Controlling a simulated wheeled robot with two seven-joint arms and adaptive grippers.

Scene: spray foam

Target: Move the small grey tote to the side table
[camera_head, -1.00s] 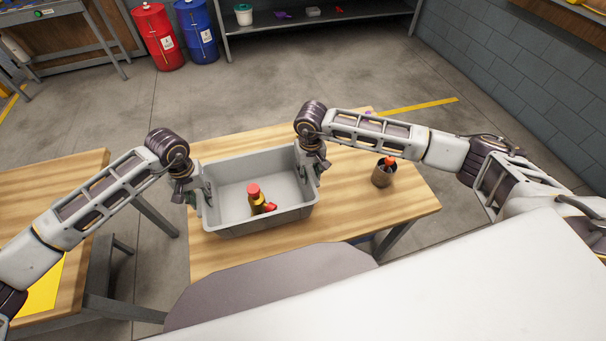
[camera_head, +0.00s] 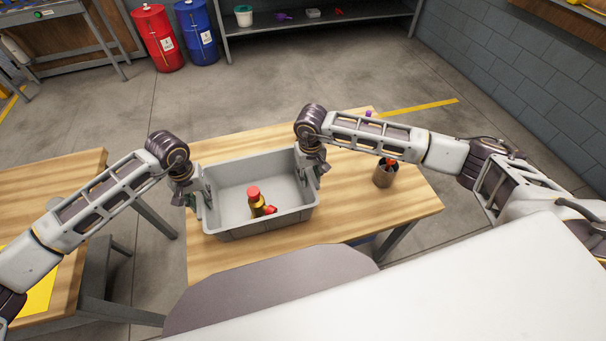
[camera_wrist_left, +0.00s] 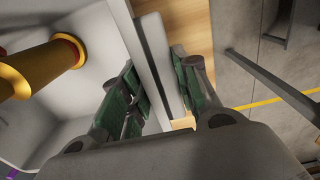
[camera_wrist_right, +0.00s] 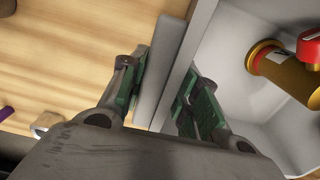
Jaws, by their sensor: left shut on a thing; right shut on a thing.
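The small grey tote (camera_head: 265,228) is level over the front wooden table. I cannot tell whether its base touches the wood. My left gripper (camera_head: 204,196) is shut on its left wall, and the left wrist view shows the rim (camera_wrist_left: 154,60) between the fingers. My right gripper (camera_head: 316,166) is shut on its right wall, with the rim (camera_wrist_right: 168,70) between the fingers in the right wrist view. Another wooden table (camera_head: 75,182) stands at the left; which one is the side table is unclear.
A brown cup (camera_head: 385,175) with a red-topped item stands right of the tote on the front table (camera_head: 225,262). A small purple thing (camera_head: 368,114) is at its back edge. A floor gap separates the two tables. A yellow sheet (camera_head: 32,290) lies on the left table.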

